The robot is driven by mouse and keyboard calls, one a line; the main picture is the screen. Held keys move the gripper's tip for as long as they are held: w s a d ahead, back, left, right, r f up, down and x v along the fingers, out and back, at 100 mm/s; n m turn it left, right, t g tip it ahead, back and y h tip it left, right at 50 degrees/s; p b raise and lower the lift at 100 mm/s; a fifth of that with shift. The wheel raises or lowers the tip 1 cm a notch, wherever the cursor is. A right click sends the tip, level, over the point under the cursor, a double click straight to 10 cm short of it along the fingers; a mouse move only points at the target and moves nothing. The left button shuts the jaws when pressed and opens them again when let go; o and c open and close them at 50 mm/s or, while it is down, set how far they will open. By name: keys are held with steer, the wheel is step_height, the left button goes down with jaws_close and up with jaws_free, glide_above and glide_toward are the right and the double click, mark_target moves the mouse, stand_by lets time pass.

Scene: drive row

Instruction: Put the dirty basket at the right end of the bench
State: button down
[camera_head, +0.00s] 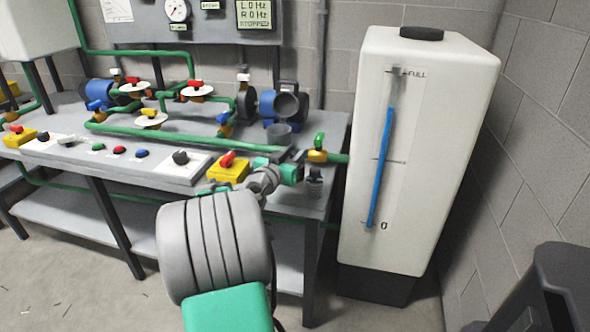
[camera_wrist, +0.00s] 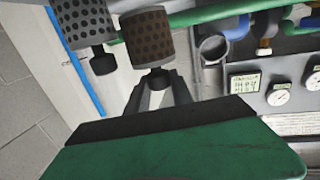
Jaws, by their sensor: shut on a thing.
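The dirty basket is a brown, perforated cylinder (camera_wrist: 147,38) with a dark knob at its near end, in the top middle of the wrist view. My gripper (camera_wrist: 160,88) is shut on that knob. In the head view my gripper (camera_head: 290,168) is over the right end of the bench (camera_head: 325,150), and I cannot make out the brown basket there. A grey perforated basket (camera_wrist: 85,20) with a dark knob is just left of the brown one in the wrist view. Whether the brown basket touches the bench is unclear.
A white tank (camera_head: 425,150) with a blue level line stands right of the bench. A green pipe with an orange valve (camera_head: 317,156) runs near my gripper.

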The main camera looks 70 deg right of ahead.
step_height(320, 180, down, 3)
steer(key=shift+f, duration=0.15)
steer(key=shift+b, duration=0.3)
steer(key=shift+f, duration=0.2)
steer(key=c, duration=1.1)
jaws_free()
